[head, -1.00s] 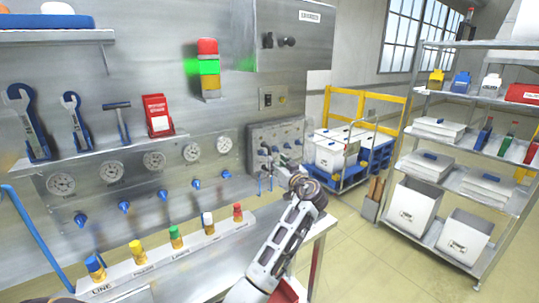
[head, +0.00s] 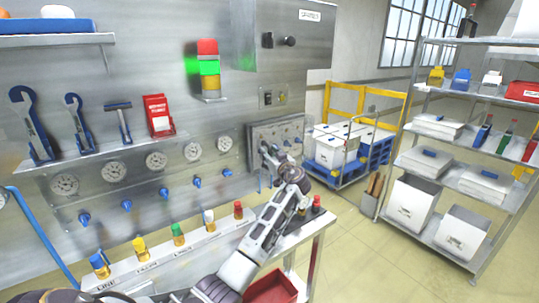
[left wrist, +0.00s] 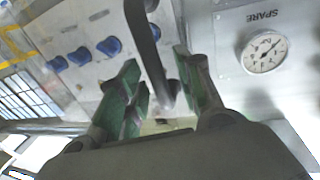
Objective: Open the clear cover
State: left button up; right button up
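The clear cover (head: 293,126) lies over a grey panel with several blue knobs on the steel wall, right of the row of gauges. It looks shut; its edges are hard to make out. In the left wrist view the cover (left wrist: 88,22) shows over blue knobs, with a dark bar handle (left wrist: 146,40) in front. My left gripper (head: 265,152) is at the panel's lower left part. In the left wrist view its green-padded fingers (left wrist: 158,78) are apart, one on each side of the handle, with gaps visible.
A gauge marked SPARE (left wrist: 263,52) is close to my left gripper. A ledge with several coloured-cap bottles (head: 178,234) runs below the wall. A red bin (head: 272,288) is under the bench. A shelf rack (head: 455,150) stands at the right, with open floor before it.

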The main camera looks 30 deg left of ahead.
pick_arm(q)
grip_shut()
dwell(0.5)
